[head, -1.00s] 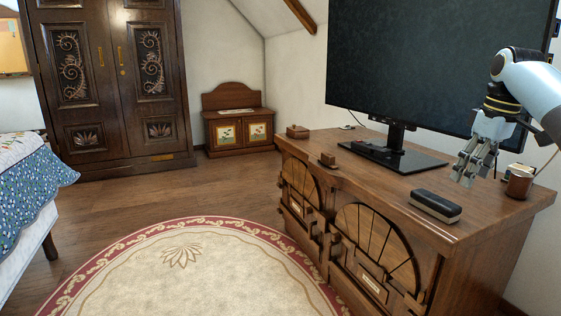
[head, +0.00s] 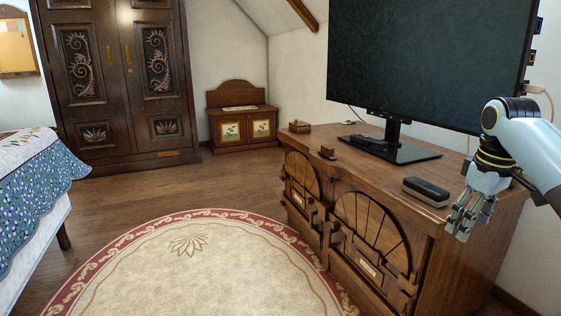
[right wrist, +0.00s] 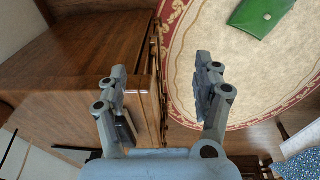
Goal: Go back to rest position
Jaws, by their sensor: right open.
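My right gripper (head: 466,219) hangs down in front of the right end of the wooden TV cabinet (head: 345,179) in the head view. In the right wrist view its two fingers (right wrist: 163,85) are spread apart with nothing between them, so it is open and empty. The cabinet's top and edge (right wrist: 95,60) lie beyond the fingers there. My left gripper is not in view.
A black case (head: 427,190), a small wooden block (head: 327,151) and a TV (head: 425,65) stand on the cabinet. A round rug (head: 200,265) covers the floor; a green item (right wrist: 262,12) lies on it. A bed (head: 35,200) is at left, a wardrobe (head: 115,75) behind.

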